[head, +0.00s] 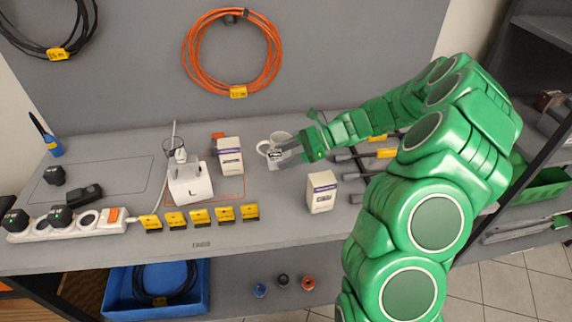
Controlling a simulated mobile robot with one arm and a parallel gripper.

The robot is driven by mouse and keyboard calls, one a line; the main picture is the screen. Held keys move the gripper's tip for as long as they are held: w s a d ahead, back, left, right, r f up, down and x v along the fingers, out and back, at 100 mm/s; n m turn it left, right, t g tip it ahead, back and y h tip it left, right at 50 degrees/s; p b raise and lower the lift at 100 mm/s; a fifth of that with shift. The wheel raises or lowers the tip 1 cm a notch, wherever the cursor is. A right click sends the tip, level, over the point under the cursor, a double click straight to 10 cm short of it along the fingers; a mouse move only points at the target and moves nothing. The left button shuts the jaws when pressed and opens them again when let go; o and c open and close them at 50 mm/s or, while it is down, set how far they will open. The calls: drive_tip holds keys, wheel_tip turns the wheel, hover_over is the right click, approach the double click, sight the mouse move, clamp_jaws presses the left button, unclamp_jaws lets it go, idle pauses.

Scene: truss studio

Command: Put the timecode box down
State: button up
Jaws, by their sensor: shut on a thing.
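My gripper (288,153) reaches in from the right over the grey bench top. It is shut on a small pale box with a dark face, which I take to be the timecode box (274,155). The fingers hide part of it, and I cannot tell whether it touches the bench. A white mug (280,136) is right behind the box in this view.
A white carton (230,156) stands left of my gripper, and another carton (321,192) stands nearer the front. A white charger (189,182), a row of yellow tags (201,218) and a power strip (75,224) are further left. Dark rods (345,156) lie right.

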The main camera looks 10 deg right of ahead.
wheel_tip(320, 180, up, 16)
drive_tip(key=w+a+m+t+h, duration=0.1)
drive_tip(key=w+a+m+t, duration=0.3)
drive_tip(key=a, duration=0.7)
drive_tip(key=w+a+m+t+h, duration=0.1)
drive_tip(key=w+a+m+t, duration=0.3)
drive_tip(key=a, duration=0.7)
drive_tip(key=a+m+t+h, duration=0.1)
drive_tip(key=a+t+h, duration=0.1)
drive_tip(key=a, duration=0.8)
drive_tip(key=s+a+m+t+h, duration=0.35)
drive_tip(key=s+a, duration=0.55)
drive_tip(key=s, duration=0.3)
drive_tip(key=g, duration=0.1)
hover_over(128, 182)
drive_tip(key=s+d, duration=0.1)
drive_tip(key=s, duration=0.1)
drive_tip(key=shift+m+h, duration=0.35)
drive_tip(key=shift+m, duration=0.1)
drive_tip(key=f, duration=1.8)
drive_tip(key=shift+d, duration=0.2)
drive_tip(key=shift+w+a+f, duration=0.35)
drive_tip(key=shift+w+f, duration=0.15)
drive_tip(key=shift+f, duration=0.2)
drive_tip(key=shift+w+a+f, duration=0.35)
drive_tip(key=shift+w+f, duration=0.15)
drive_tip(key=shift+f, duration=1.6)
